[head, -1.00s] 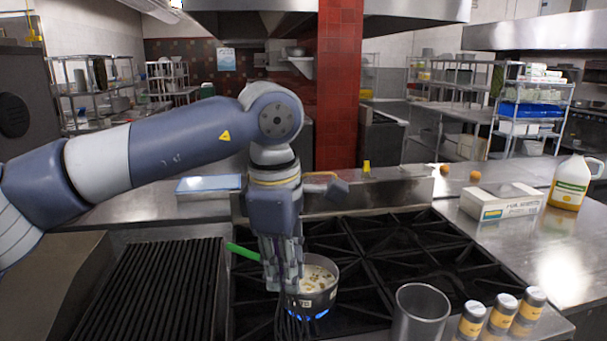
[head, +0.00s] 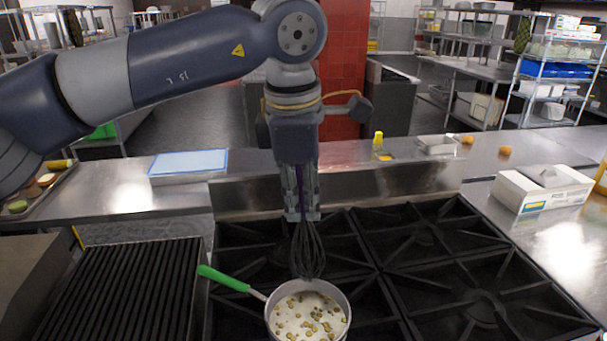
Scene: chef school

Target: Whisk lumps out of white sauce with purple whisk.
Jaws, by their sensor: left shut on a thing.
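The pot (head: 268,318) with a green handle (head: 224,279) stands on the stove at the bottom middle of the head view. White sauce (head: 292,322) with several yellow-brown lumps fills it. My left gripper (head: 302,212) is above and behind the pot, shut on the purple whisk. The whisk's dark wire end (head: 309,252) hangs down, and its tip overlaps the pot's far rim in the picture. I cannot tell whether it touches the rim. Most of the whisk's purple handle (head: 300,185) is hidden between the fingers. My right gripper is not in view.
The black burner grates (head: 430,237) right of the pot are bare. A ribbed grill (head: 120,300) lies to the left. A white box (head: 540,190) sits on the right counter, and a blue-white tray (head: 188,163) on the back counter.

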